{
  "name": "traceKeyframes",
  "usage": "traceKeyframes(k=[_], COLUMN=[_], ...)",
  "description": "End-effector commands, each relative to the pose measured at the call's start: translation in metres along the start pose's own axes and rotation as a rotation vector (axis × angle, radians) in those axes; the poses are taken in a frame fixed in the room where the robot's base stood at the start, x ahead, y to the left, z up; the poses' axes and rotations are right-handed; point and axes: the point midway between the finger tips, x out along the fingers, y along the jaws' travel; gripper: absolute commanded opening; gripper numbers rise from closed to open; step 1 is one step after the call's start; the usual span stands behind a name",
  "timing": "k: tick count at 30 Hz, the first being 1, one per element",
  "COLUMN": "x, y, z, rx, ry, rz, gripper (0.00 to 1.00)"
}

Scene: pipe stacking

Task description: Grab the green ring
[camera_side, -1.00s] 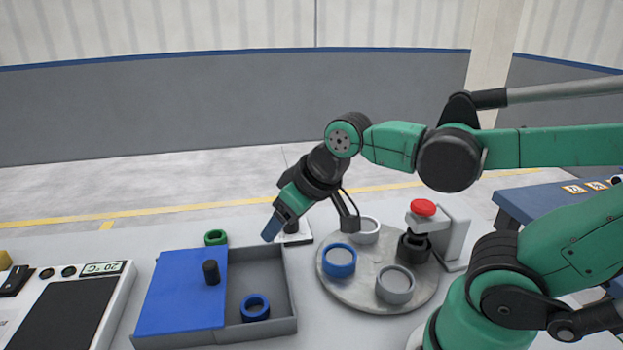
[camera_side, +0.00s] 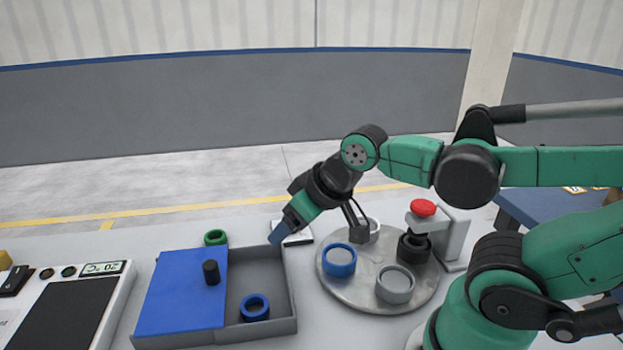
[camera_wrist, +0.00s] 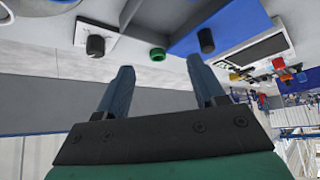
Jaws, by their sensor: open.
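The green ring (camera_side: 215,237) lies on the table just behind the box, near the back edge of its blue lid. In the wrist view the green ring (camera_wrist: 158,54) appears ahead of the fingers, between their lines and apart from them. My gripper (camera_side: 276,238) is to the right of the ring in the side view, tilted down to the left, near the box's back right corner. In the wrist view my gripper (camera_wrist: 162,72) has its two blue fingers spread, with nothing between them.
A grey box (camera_side: 290,290) with a blue lid (camera_side: 180,300) and black knob holds a blue ring (camera_side: 254,307). A round plate (camera_side: 350,297) carries a blue ring (camera_side: 339,260) and grey rings. A red-topped device (camera_side: 423,208) stands right. A scale (camera_side: 75,310) is at left.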

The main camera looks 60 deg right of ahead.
Motion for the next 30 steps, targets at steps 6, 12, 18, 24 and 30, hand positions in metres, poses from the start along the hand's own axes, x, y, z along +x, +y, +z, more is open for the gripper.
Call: traceKeyframes(k=[6,12,18,24,30], x=[0.0,0.0,0.0,0.003,0.023], y=[0.0,0.0,0.0,-0.002,-0.004], z=[0.0,0.0,0.0,-0.013,-0.052], rx=[0.0,0.0,0.0,0.164,0.687], ry=[0.0,0.0,0.0,-0.025,-0.124], rz=[0.0,0.0,0.0,-0.04,-0.167], gripper=[0.63,0.96,0.96,0.96,0.96])
